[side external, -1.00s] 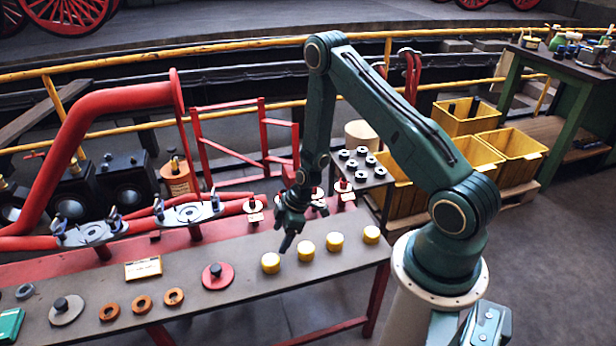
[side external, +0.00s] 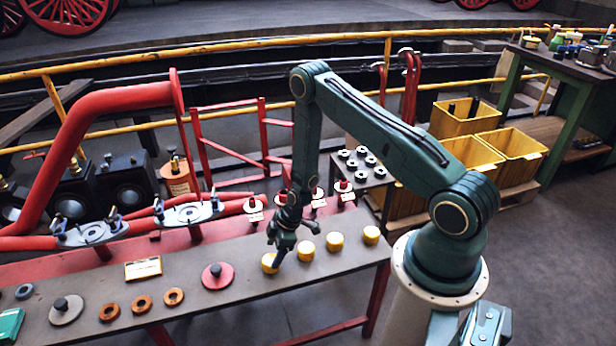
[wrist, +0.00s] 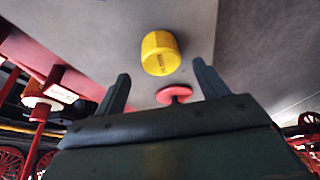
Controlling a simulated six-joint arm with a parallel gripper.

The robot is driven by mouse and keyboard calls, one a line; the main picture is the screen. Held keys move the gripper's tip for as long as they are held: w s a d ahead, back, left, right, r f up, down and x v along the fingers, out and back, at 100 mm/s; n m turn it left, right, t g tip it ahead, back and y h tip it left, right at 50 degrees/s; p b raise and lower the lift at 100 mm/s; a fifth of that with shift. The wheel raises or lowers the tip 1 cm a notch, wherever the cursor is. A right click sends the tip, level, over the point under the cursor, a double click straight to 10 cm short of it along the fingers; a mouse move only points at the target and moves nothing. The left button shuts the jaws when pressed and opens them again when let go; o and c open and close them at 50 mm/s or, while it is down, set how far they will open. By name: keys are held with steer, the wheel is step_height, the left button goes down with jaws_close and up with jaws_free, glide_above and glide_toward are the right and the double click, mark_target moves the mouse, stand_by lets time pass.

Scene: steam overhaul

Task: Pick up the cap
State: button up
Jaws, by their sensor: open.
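Several yellow caps stand in a row on the grey bench. The leftmost cap (side external: 268,264) is partly covered by a finger of my gripper (side external: 291,246) in the side view. The others are a second cap (side external: 306,251), a third cap (side external: 335,242) and a fourth cap (side external: 371,235). In the wrist view one yellow cap (wrist: 160,53) lies ahead of my gripper (wrist: 161,72), within the span of its two spread fingers. My gripper is open and empty. I cannot tell whether a finger touches the leftmost cap.
A red disc with a knob (side external: 217,275) lies left of the caps and shows in the wrist view (wrist: 173,94). Brown rings (side external: 141,302) lie farther left. Red-topped fittings (side external: 253,206) stand behind. The bench (side external: 225,302) is bare in front of the disc.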

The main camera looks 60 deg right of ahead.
mark_target(271, 260)
steer(key=shift+x, duration=2.3)
steer(key=shift+s, duration=0.1)
steer(key=c, duration=1)
